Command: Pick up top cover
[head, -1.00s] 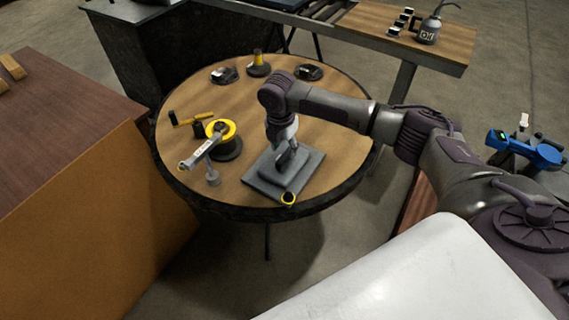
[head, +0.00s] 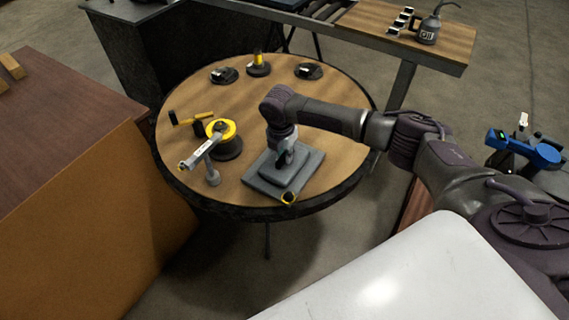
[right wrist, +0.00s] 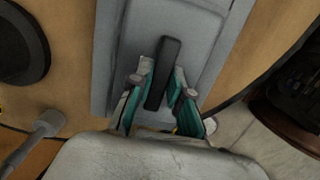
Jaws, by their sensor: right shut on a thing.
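The top cover (head: 262,184) is a grey stepped plate with a dark raised bar handle. It lies flat on the round wooden table, near its front edge. In the right wrist view the plate (right wrist: 205,25) fills the middle, with the dark handle (right wrist: 162,70) between the fingers. My right gripper (head: 283,162) points down over the cover. In the right wrist view its teal-padded fingers (right wrist: 161,92) are on either side of the handle and shut on it. My left gripper is not in view.
The round table (head: 330,100) also holds a yellow-rimmed spool with a wrench-like tool (head: 207,148), a yellow-handled hammer (head: 195,118), a yellow-topped part (head: 258,65) and dark discs (head: 308,71) at the back. A small yellow-ringed piece (head: 288,198) sits at the cover's front corner. A brown cabinet (head: 60,130) stands left.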

